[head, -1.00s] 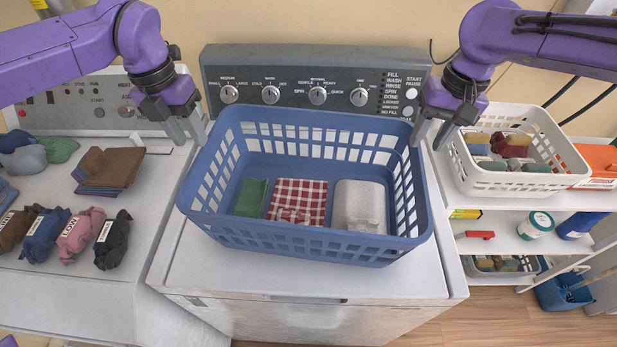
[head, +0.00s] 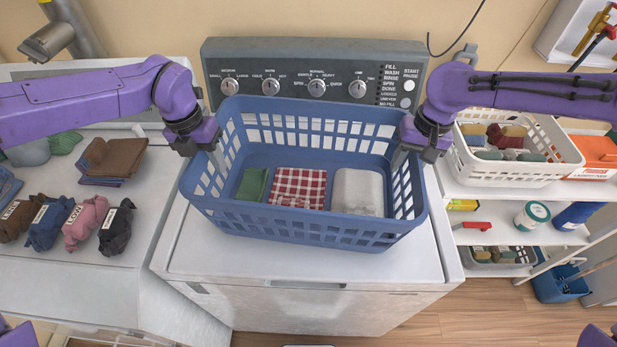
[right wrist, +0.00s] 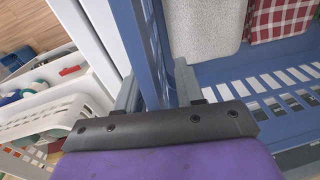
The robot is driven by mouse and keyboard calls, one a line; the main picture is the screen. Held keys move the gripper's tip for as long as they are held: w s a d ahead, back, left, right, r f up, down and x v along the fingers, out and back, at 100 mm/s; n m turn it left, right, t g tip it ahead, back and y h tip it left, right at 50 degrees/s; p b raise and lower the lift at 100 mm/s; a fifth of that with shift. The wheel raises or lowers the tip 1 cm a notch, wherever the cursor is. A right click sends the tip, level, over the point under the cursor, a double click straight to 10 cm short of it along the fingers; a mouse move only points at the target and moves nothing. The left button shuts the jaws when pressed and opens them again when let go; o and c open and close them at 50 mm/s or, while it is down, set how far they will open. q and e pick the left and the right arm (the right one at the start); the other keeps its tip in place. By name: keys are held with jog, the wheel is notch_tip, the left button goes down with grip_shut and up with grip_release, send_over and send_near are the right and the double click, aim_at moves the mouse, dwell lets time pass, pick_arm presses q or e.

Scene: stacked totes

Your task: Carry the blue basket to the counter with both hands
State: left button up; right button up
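The blue basket (head: 300,225) stands on top of the white washer (head: 190,262). In it lie a green cloth (head: 251,184), a red checked cloth (head: 298,187) and a light grey folded cloth (head: 357,192). My left gripper (head: 217,158) is at the basket's left rim. One finger shows inside the wall; the other is hidden. My right gripper (head: 403,160) is at the right rim. In the right wrist view, its fingers (right wrist: 155,92) straddle the blue side wall (right wrist: 150,55), one outside and one inside, spread wider than the wall.
The control panel (head: 310,75) rises behind the basket. A neighbouring white machine at left bears folded cloths (head: 108,160) and several labelled bundles (head: 88,217). At right, a shelf holds a white basket (head: 475,172), an orange box (head: 597,155) and bottles. Wooden floor (head: 490,310) shows in front.

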pick_arm(q)
jog(key=shift+w, duration=0.1)
pick_arm(e)
jog(key=shift+w, duration=0.1)
pick_arm(q)
grip_shut()
pick_arm(e)
grip_shut()
pick_arm(q)
jog(key=shift+r, duration=0.1)
dwell(0.9)
